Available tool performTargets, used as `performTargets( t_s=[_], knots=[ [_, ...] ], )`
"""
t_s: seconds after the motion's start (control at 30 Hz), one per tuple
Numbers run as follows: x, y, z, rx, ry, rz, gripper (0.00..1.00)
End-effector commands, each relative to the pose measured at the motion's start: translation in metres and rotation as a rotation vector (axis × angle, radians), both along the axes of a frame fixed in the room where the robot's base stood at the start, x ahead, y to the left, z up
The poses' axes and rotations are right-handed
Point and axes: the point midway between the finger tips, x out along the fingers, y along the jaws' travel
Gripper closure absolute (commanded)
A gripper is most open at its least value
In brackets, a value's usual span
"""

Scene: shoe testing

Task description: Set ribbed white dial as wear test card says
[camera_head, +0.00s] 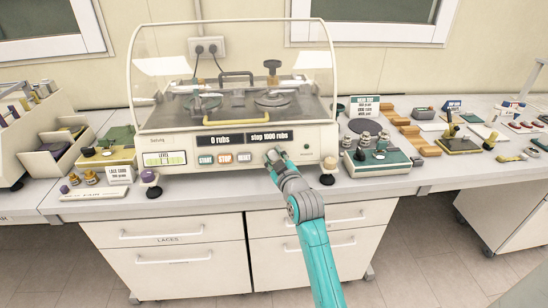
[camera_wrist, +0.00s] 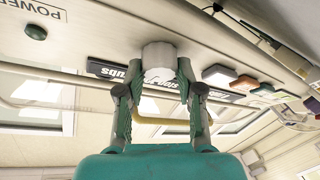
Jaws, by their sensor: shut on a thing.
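The abrasion machine (camera_head: 235,105) stands on the bench under a clear hood. Its display (camera_head: 230,139) reads "0 rubs" and "step 1000 rubs". The ribbed white dial (camera_wrist: 158,60) is on the machine's front panel, between the fingers of my gripper (camera_wrist: 156,82), which is shut on it. In the head view my gripper (camera_head: 273,158) reaches the panel right of the buttons and mostly hides the dial. The wear test card (camera_head: 366,106) stands upright right of the machine; its heading shows, but its smaller lines are hard to read.
The start (camera_head: 206,160), stop (camera_head: 225,158) and reset (camera_head: 245,157) buttons lie left of my gripper. A green tray with weights (camera_head: 377,157) stands close on the right. A lace card (camera_head: 104,197) and other parts stand left. The floor before the drawers is clear.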

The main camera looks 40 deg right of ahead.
Motion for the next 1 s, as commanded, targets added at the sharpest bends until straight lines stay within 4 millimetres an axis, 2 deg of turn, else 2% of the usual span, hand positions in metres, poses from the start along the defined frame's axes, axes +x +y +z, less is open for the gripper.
performTargets(
  t_s=[0.3,0.87,0.9,0.97,1.0],
  knots=[
    [0.0,-0.0005,0.0005,-0.091,0.061,0.051,0.98],
    [0.0001,0.0,-0.0003,-0.112,0.076,0.064,0.98],
    [0.0001,0.0001,-0.0002,-0.112,0.076,0.064,0.56],
    [0.0001,0.0,-0.0003,-0.112,0.076,0.064,0.41],
    [0.0001,0.0001,-0.0002,-0.112,0.076,0.064,0.39]
  ],
)
